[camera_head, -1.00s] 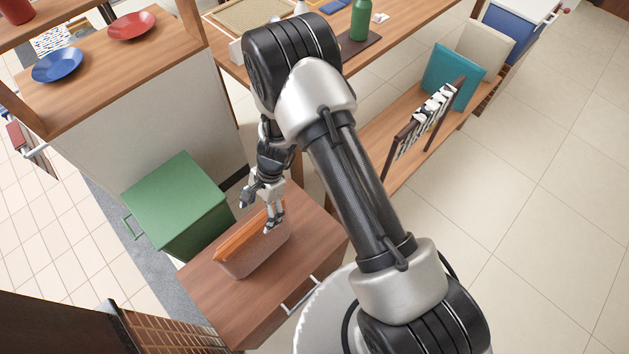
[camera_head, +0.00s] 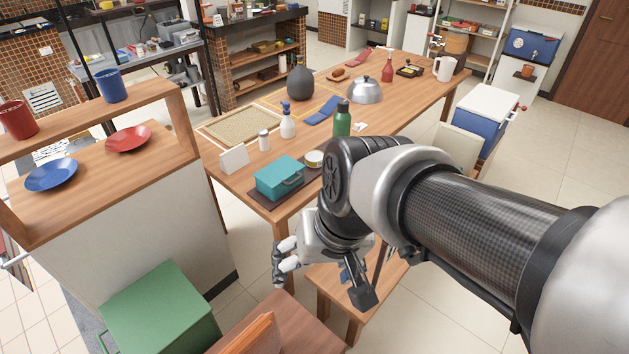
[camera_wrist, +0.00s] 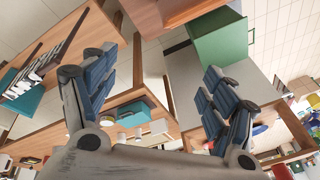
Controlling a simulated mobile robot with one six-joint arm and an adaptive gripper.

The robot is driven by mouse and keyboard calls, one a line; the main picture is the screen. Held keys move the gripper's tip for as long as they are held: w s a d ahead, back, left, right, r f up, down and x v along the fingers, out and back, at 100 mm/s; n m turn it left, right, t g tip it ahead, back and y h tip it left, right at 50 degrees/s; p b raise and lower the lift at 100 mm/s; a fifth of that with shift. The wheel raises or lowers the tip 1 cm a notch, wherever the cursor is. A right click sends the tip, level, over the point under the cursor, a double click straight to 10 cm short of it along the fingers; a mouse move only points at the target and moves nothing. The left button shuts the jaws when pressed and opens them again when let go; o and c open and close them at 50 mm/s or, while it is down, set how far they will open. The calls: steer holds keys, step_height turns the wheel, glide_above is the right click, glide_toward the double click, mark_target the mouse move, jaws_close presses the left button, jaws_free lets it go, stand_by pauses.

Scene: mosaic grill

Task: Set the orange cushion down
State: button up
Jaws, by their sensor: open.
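The orange cushion (camera_head: 252,338) shows at the bottom edge of the head view, standing on edge over the wooden cabinet top (camera_head: 308,326). Its lower part and whatever holds it are cut off by the frame. My gripper (camera_head: 322,284) is up and to the right of the cushion, clear of it, with its fingers spread and nothing between them. In the wrist view, my gripper (camera_wrist: 160,82) also shows wide open and empty. I cannot make out the cushion in the wrist view.
A green box (camera_head: 160,310) stands left of the cabinet. Behind is a long wooden table (camera_head: 235,180) with a teal box (camera_head: 279,177), a green bottle (camera_head: 342,120) and other items. A shelf (camera_head: 100,172) at left holds plates and mugs. Tiled floor at right is open.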

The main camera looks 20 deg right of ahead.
steer(key=s+d+r+n+t+h, duration=0.1)
steer(key=s+d+r, duration=0.1)
steer(key=s+d, duration=0.2)
steer(key=s, duration=0.2)
steer(key=shift+s+d+n+t+h, duration=0.3)
steer(key=shift+s, duration=0.1)
steer(key=shift+r, duration=0.15)
stand_by(0.7)
